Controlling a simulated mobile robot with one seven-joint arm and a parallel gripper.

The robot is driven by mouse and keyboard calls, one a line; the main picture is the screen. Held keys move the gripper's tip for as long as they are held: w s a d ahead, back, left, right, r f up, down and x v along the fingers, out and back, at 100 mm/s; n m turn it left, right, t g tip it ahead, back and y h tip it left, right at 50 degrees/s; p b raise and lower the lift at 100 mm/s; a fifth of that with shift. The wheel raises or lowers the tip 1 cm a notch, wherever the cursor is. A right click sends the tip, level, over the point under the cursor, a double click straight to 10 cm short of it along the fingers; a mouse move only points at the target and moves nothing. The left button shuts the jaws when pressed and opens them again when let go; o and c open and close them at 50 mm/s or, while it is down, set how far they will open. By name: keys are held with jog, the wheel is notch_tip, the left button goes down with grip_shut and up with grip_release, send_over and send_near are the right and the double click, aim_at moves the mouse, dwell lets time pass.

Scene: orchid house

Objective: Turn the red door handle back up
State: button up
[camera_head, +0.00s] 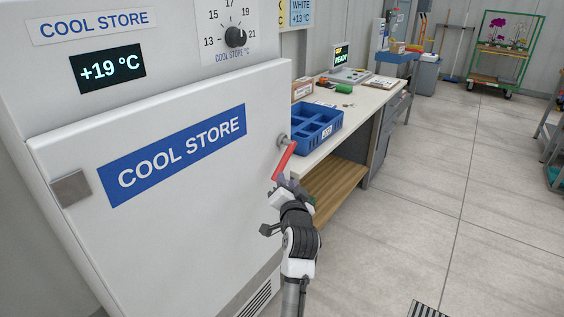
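The red door handle (284,160) is on the right edge of the white cool store door (190,200). Its grey pivot (283,141) is at the top, and the lever slants down and a little to the left from it. The door looks shut. My gripper (280,184) is at the lower end of the red lever, overlapping it in the picture. The fingers are small and partly hidden by my wrist, so I cannot tell whether they are closed on the lever or only beside it.
A workbench (362,96) with a blue divided crate (318,128) stands just right of the door. A plant trolley (500,68) with orchids is at the back right. The tiled floor (430,200) in the middle is clear. Shelving (552,140) stands at the right edge.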

aim_at(283, 167)
jog(key=w, duration=0.3)
jog(key=w+p, duration=0.1)
jog(key=w, duration=0.2)
jog(key=w+a, duration=0.1)
jog(key=w, duration=0.2)
jog(key=shift+w+a+p, duration=0.1)
jog(key=shift+w+p, duration=0.2)
jog(key=shift+w, duration=0.1)
grip_shut()
